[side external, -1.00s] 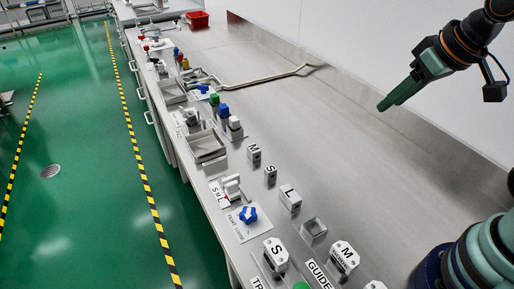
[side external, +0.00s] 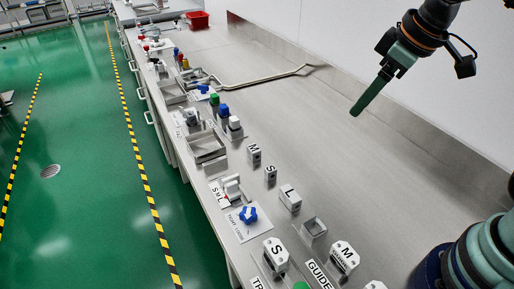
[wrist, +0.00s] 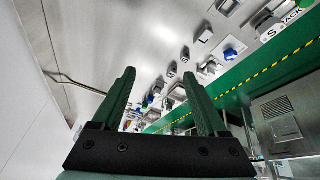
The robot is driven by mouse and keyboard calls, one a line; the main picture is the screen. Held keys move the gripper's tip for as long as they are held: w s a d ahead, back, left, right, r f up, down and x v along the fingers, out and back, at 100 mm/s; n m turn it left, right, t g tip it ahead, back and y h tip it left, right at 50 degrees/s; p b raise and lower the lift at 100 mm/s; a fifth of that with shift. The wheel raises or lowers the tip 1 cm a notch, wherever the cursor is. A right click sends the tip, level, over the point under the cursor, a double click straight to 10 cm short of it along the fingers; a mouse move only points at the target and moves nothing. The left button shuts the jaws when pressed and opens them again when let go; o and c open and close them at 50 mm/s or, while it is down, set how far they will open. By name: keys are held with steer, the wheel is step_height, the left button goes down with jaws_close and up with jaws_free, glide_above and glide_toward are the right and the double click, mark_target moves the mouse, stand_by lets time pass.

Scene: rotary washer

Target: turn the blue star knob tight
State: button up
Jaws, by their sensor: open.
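The blue star knob (side external: 248,214) sits on a white labelled plate (side external: 241,231) near the front edge of the metal bench. In the wrist view the knob (wrist: 231,53) shows at the upper right, beyond the right finger. My gripper (side external: 355,112) is up and to the right of the knob in the side view, well apart from it and above the bench. In the wrist view its two green fingers (wrist: 157,74) are spread with nothing between them.
Blocks marked M (side external: 254,154), S (side external: 270,175) and L (side external: 290,198) stand right of and behind the knob. A white handled fixture (side external: 232,187) is beside it. An empty grey tray (side external: 206,149) stands farther along.

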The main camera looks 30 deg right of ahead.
steer(key=w+a+f+n+g, duration=0.2)
steer(key=w+a+f+n, duration=0.15)
steer(key=a+n, duration=0.65)
steer(key=n+g, duration=0.2)
steer(key=n, duration=0.5)
glide_toward(248, 212)
steer(key=shift+h, duration=0.3)
steer(key=f, duration=0.9)
steer(key=shift+w+a, duration=0.1)
steer(key=shift+a, duration=0.15)
jaws_close()
